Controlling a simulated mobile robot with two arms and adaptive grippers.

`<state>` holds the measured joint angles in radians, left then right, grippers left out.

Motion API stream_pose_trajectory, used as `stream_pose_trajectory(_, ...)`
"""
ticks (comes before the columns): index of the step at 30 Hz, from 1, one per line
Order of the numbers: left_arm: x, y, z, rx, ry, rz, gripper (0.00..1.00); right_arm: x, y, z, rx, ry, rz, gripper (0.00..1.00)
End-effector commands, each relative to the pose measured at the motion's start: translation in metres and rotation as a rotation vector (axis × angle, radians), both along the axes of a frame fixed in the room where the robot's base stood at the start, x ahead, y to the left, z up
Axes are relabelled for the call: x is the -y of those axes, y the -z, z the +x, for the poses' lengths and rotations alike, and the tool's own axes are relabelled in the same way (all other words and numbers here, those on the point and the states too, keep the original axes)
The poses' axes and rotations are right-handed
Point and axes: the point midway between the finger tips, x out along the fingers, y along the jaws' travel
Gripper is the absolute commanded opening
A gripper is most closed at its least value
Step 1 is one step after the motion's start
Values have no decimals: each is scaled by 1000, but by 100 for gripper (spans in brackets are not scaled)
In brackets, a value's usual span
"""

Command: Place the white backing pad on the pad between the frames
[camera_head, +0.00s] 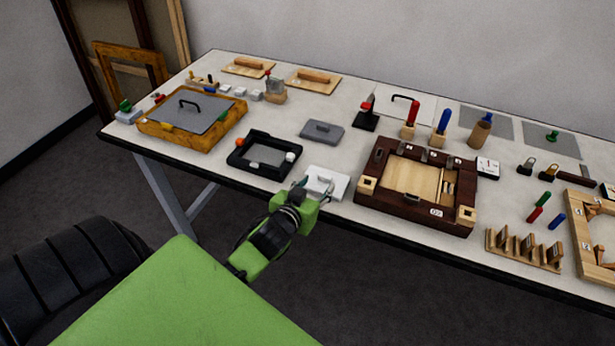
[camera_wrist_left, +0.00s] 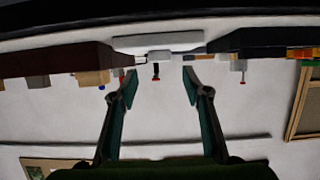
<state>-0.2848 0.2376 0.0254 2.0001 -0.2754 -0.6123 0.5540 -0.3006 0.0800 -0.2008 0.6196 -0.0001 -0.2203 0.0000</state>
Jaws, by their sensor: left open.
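A white pad (camera_head: 341,184) lies near the front table edge, between the small black frame (camera_head: 237,166) and the dark wooden frame (camera_head: 368,190). A small pale block or grip shows on it. I cannot tell whether the white backing pad and the pad beneath are separate layers. In the left wrist view, which is upside down, the white slab (camera_wrist_left: 185,40) shows ahead with a grey-white block (camera_wrist_left: 160,55) at its middle. My left gripper (camera_head: 315,189) is at the pad's near side, open and empty; its spread fingers (camera_wrist_left: 160,82) point toward the block. My right gripper is out of view.
An orange-brown frame (camera_head: 200,137) stands at left. A red-handled clamp (camera_head: 367,113) and several tools stand farther back. A slotted wooden rack (camera_head: 523,252) is at right. Bare tabletop surrounds the grey plate.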

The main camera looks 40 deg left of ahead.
Motion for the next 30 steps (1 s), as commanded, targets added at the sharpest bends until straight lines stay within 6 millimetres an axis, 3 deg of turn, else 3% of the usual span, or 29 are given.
stream_pose_trajectory(3, 5, -7, -22, -1, -1, -2, 44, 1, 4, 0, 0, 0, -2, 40)
stream_pose_trajectory(9, 11, -18, -47, -1, 0, -1, 44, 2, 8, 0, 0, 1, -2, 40)
stream_pose_trajectory(22, 13, -21, -57, -6, 0, 1, 44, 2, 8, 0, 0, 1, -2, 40)
stream_pose_trajectory(26, 17, 19, -59, -70, 15, 0, 44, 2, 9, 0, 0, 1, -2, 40)
stream_pose_trajectory(30, 26, 103, -70, -207, 53, 1, 44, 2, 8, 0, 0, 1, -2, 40)
